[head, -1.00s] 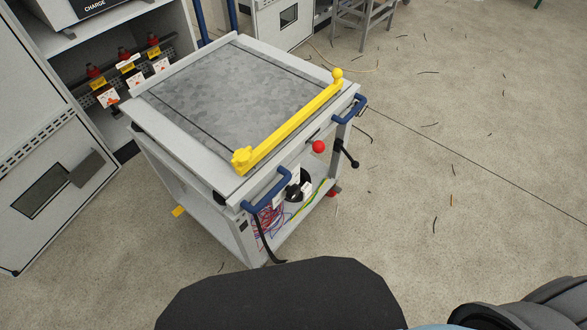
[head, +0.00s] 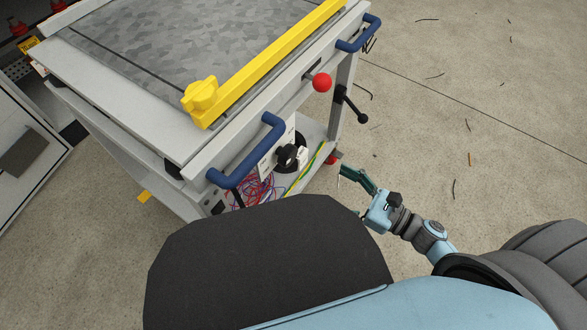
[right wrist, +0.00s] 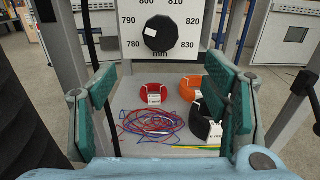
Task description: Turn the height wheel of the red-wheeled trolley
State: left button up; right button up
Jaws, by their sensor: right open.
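The trolley (head: 110,85) has a grey top, blue handles and a red wheel (head: 332,158) at its near right foot. Its height wheel (head: 291,157) is a black knob on a white plate below the front edge. In the right wrist view the height wheel (right wrist: 163,34) sits on a millimetre scale (right wrist: 133,22) running from 780 to 830. My right gripper (head: 350,177) is to the right of the height wheel in the head view. In the right wrist view my right gripper (right wrist: 165,88) is open and empty, its fingers apart below the knob. My left gripper is not in view.
A yellow bar (head: 270,60) lies along the top's front edge. A red ball knob (head: 322,83) and a black crank handle (head: 350,103) stick out at the front. The floor at right is mostly clear.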

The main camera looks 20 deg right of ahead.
aim_at(292, 159)
jog(key=x, duration=1.3)
jog(key=shift+r, duration=0.2)
jog(key=c, duration=1.2)
